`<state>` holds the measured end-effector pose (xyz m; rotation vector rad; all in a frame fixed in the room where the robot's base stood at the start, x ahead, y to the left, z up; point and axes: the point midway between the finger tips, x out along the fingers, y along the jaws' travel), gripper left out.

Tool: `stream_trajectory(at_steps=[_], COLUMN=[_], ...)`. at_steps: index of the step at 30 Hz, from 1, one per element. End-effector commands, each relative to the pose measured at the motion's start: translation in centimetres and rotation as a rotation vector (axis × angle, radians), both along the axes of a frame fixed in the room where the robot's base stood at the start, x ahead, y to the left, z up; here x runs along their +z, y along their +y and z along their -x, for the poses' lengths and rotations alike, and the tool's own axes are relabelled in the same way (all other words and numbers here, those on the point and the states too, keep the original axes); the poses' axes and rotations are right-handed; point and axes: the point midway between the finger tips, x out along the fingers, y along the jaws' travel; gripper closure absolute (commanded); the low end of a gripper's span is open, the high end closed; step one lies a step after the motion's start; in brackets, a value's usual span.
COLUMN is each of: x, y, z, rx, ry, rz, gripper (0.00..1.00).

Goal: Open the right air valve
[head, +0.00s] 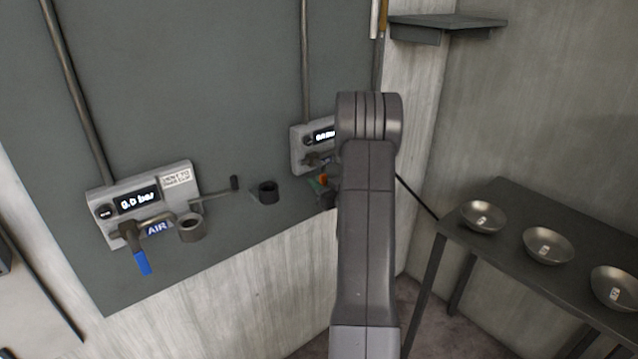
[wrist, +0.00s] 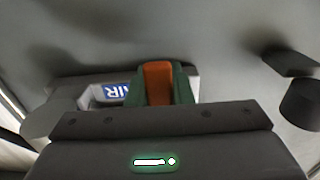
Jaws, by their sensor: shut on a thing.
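The right air valve's orange handle (wrist: 158,82) sits between the green finger pads of my gripper (wrist: 160,92), which is shut on it. In the head view only a small piece of the orange handle (head: 323,179) shows beside my arm. The right valve unit (head: 298,149) is a grey box on the wall panel with a lit display, partly hidden by my arm, so its reading is unclear. Its blue AIR label (wrist: 117,90) shows in the wrist view, left of the handle. The valve body behind the handle is mostly hidden.
On the left is another grey valve unit (head: 180,177) reading 0.0 bar, with a blue handle (head: 143,262) pointing down. A small crank (head: 233,184) and a dark cup-shaped holder (head: 268,192) stick out between the units. A dark table (head: 505,200) with metal bowls (head: 483,217) stands right.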

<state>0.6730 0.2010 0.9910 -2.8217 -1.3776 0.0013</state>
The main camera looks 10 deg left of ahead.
Motion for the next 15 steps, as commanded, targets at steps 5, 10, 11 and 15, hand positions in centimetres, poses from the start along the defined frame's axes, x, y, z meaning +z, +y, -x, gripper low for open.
stream_trajectory(at_steps=[5,10,11,15], x=[-0.1,-0.1,-0.1,0.0], y=[0.1,0.4,0.5,1.0], z=[0.2,0.6,0.7,1.3], rx=[0.000,0.000,0.000,0.001], ry=[0.024,0.087,0.104,0.191], rz=[-0.019,-0.067,-0.080,-0.147], gripper=[1.00,1.00,1.00,1.00])
